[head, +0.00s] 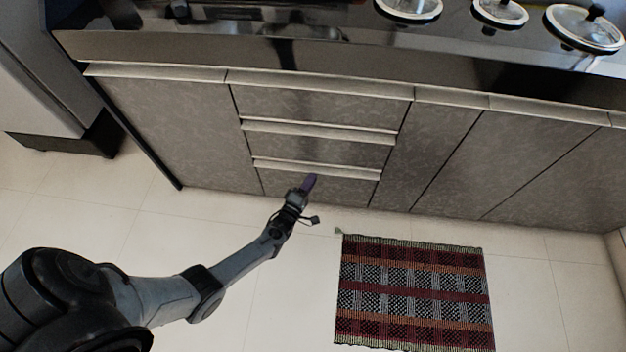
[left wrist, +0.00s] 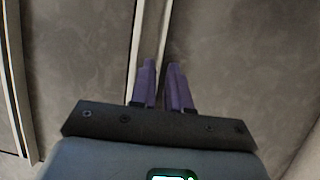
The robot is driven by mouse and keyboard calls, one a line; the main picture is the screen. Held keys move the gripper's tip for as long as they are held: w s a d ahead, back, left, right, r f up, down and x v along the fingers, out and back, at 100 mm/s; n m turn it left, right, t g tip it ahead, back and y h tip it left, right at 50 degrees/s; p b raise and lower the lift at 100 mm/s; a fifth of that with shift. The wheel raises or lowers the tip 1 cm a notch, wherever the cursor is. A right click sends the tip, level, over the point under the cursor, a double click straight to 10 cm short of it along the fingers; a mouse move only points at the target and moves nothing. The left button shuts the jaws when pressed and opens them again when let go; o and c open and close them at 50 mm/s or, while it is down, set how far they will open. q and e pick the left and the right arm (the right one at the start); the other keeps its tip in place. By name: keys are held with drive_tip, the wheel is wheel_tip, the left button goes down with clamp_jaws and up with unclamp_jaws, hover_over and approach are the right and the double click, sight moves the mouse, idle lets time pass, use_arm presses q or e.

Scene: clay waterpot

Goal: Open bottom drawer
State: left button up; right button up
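The bottom drawer (head: 318,187) is the lowest of three stacked grey fronts in the cabinet. Its pale handle strip (head: 270,163) runs along its top edge, and the drawer looks shut or nearly so. A pale strip (left wrist: 136,45) and a thin edge run up beside and behind the fingers. Whether they grip the edge is unclear. My right gripper is out of view.
Two more drawers, the middle one (head: 310,147) and the top one (head: 310,104), sit above. Side doors (head: 180,120) flank them. A woven rug (head: 412,290) lies on the floor to the right. Pots with glass lids (head: 585,28) stand on the counter. Tiled floor before the drawers is clear.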

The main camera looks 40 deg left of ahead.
use_arm(q)
drive_tip(key=shift+x, duration=0.9)
drive_tip(key=shift+c, duration=0.4)
clamp_jaws()
idle(0.5)
